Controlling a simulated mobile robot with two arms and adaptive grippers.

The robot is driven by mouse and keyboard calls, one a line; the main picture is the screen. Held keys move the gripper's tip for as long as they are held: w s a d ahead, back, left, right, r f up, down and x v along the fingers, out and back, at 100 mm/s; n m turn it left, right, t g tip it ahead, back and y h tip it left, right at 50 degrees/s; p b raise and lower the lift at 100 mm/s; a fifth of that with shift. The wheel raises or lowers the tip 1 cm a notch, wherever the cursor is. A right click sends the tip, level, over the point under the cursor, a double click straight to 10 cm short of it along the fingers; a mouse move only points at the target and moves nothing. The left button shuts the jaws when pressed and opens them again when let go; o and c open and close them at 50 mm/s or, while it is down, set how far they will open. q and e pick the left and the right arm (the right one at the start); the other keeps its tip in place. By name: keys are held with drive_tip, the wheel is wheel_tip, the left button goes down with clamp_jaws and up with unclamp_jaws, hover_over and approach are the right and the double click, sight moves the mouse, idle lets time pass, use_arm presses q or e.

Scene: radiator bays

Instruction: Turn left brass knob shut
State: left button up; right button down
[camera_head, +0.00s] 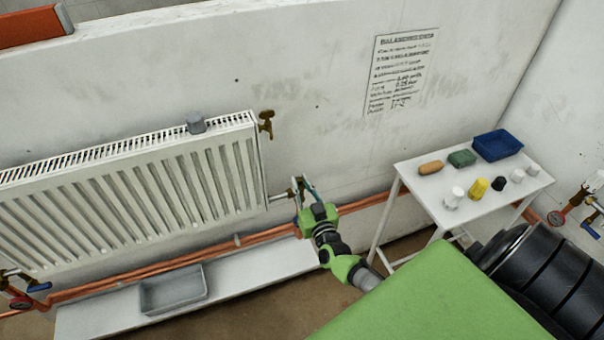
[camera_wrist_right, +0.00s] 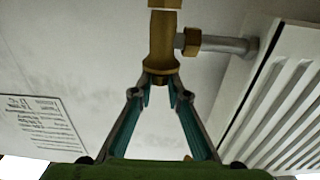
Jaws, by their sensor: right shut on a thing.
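A brass valve (camera_head: 293,193) sits on the pipe stub at the radiator's lower right corner. My right gripper (camera_head: 305,186) reaches it from the right, with its fingertips at the valve. In the right wrist view, the two teal-lined fingers of the right gripper (camera_wrist_right: 160,92) converge and close on the narrow brass knob (camera_wrist_right: 160,78) at the end of the brass valve body (camera_wrist_right: 161,42). The knob is partly hidden between the fingertips. My left gripper is not in view.
The white radiator (camera_head: 130,195) has a second brass fitting (camera_head: 265,122) at its upper right corner and a grey piece (camera_head: 196,122) on top. Copper pipes (camera_head: 270,235) run below. A grey tray (camera_head: 172,289) lies on the low ledge. A white side table (camera_head: 425,195) holds several small items.

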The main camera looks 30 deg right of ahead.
drive_tip(key=m+h, duration=0.1)
drive_tip(key=m+g+h+p, duration=0.1)
drive_tip(key=h, duration=0.1)
drive_tip(key=shift+w+a+h, duration=0.1)
drive_tip(key=shift+a+h, duration=0.2)
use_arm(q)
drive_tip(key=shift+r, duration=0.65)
use_arm(e)
drive_tip(key=shift+m+g+h, duration=1.1)
drive_tip(key=shift+m+h, duration=0.2)
drive_tip(key=shift+h, duration=0.1)
drive_tip(key=shift+r+h, duration=0.1)
drive_tip(key=shift+h, duration=0.2)
drive_tip(key=shift+w, duration=0.1)
drive_tip(key=c, duration=2)
unclamp_jaws()
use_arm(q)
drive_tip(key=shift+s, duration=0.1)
use_arm(e)
drive_tip(key=shift+o, duration=0.2)
